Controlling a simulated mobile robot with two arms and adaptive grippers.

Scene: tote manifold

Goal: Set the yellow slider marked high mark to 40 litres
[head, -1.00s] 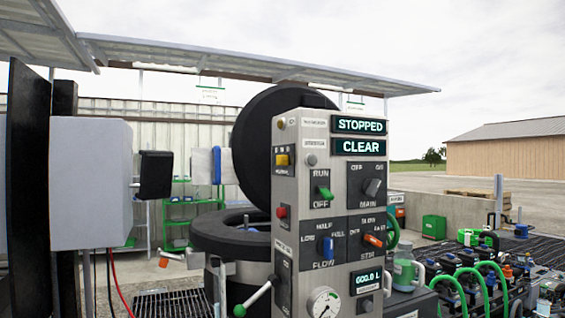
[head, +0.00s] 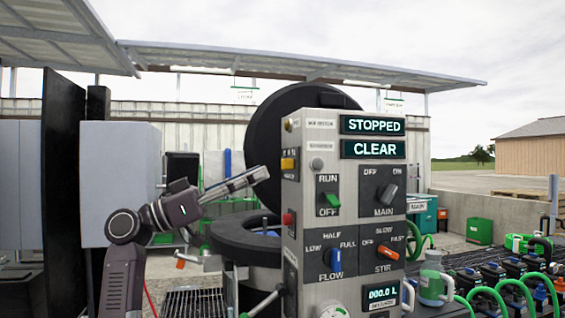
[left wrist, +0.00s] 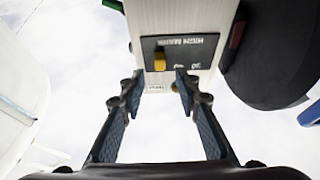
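The yellow slider (head: 288,163) sits on the narrow left side of the grey control panel (head: 351,289). In the left wrist view the yellow slider (left wrist: 159,61) stands out from a dark plate (left wrist: 200,48) lettered HIGH MARK, seen upside down. It is near the end of the plate at the picture's left; the scale figures are too small to read. My left gripper (head: 258,177) points at this side of the panel from the left. In the wrist view my left gripper (left wrist: 157,92) has its fingers apart with nothing between them, short of the slider. My right gripper is not in view.
A red button (head: 287,219) is below the slider on the same side. A black round lid (head: 262,135) stands behind the panel, above a black-rimmed tank (head: 225,235). A grey cabinet (head: 120,185) is at left. Green hoses (head: 515,290) lie at right.

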